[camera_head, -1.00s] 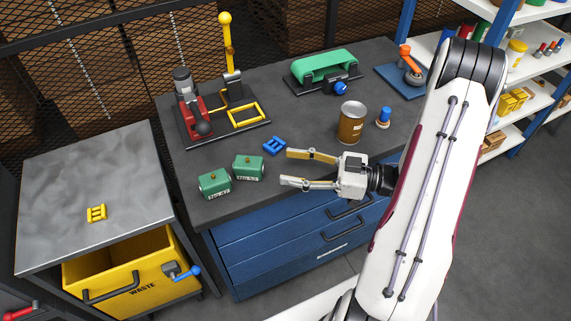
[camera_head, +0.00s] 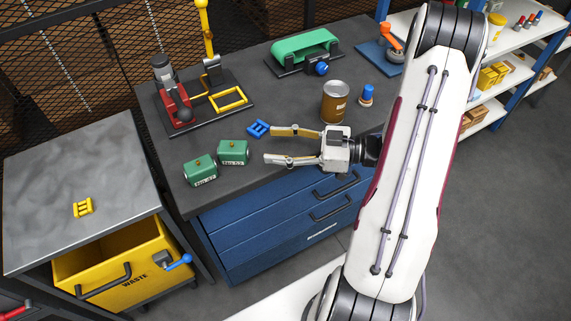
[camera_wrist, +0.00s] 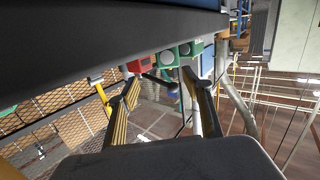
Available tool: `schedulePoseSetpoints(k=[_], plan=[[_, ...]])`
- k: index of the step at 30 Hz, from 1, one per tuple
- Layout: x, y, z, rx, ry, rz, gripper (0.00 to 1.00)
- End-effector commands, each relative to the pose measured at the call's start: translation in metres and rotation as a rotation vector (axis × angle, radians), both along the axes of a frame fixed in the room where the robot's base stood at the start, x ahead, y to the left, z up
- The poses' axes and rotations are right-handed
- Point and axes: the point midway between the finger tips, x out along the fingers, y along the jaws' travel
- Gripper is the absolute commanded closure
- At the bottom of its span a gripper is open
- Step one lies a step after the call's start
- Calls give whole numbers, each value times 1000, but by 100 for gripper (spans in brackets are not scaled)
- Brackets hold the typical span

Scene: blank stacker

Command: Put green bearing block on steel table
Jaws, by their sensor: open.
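Two green bearing blocks, a left one (camera_head: 200,170) and a right one (camera_head: 233,152), stand side by side near the front left of the dark workbench (camera_head: 290,95). Both carry small white labels that I cannot read. The steel table (camera_head: 75,165) is the grey-topped stand at the left. My gripper (camera_head: 268,145) is open and empty over the bench, its fingers pointing left toward the right block, apart from it. In the wrist view my gripper (camera_wrist: 160,95) is open, with green blocks (camera_wrist: 167,57) beyond the fingers.
A blue part (camera_head: 257,128) lies close to the upper finger. A brown can (camera_head: 335,102) and a blue-topped peg (camera_head: 366,95) stand behind the gripper. A red and yellow press (camera_head: 175,100) stands behind the blocks. A yellow part (camera_head: 83,207) lies on the steel table above a yellow waste drawer (camera_head: 120,262).

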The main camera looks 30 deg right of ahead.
Motion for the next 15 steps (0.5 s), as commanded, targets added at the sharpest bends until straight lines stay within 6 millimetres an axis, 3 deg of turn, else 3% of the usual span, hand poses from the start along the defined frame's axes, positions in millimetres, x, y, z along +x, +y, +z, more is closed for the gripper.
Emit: schedulePoseSetpoints(k=[8, 15], plan=[[45, -11, 4, -245, 36, -109, 51], [79, -29, 19, -443, 71, -241, 51]])
